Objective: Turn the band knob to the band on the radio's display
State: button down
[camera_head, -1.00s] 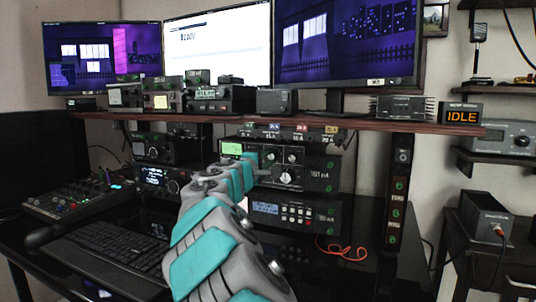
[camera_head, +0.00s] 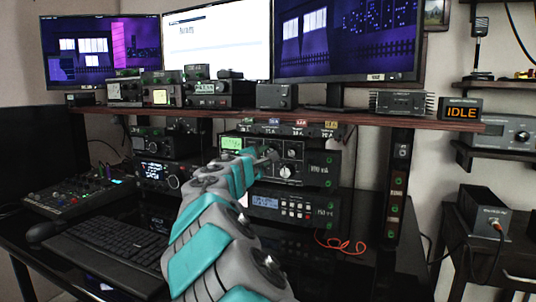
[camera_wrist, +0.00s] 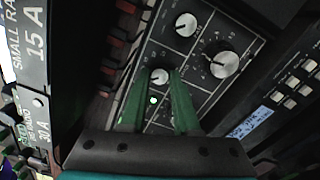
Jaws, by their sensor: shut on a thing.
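The radio (camera_head: 318,171) stands under the shelf with a lit green display (camera_head: 232,143), whose text is too small to read. Its black front also shows in the wrist view, with a large silver-capped knob (camera_wrist: 222,64), an upper small knob (camera_wrist: 186,24) and a lower small knob (camera_wrist: 160,76). My gripper (camera_wrist: 159,74) is shut on the lower small knob, with one green finger on each side. I cannot read a label that tells whether this is the band knob. In the head view my arm hides part of the radio's left side.
Another unit with a blue display (camera_head: 265,205) sits directly below the radio. The wooden shelf (camera_head: 360,118) runs close above. A keyboard (camera_head: 110,243) lies on the desk at left, and a red cable (camera_head: 340,246) lies at right.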

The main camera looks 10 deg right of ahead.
jog(key=c, duration=0.6)
grip_release()
jog(key=shift+c, duration=0.2)
jog(key=b+v, duration=0.1)
jog(key=v, duration=0.6)
jog(key=shift+s+a, duration=0.25)
jog(key=shift+s, duration=0.1)
jog(key=shift+s+f, duration=0.1)
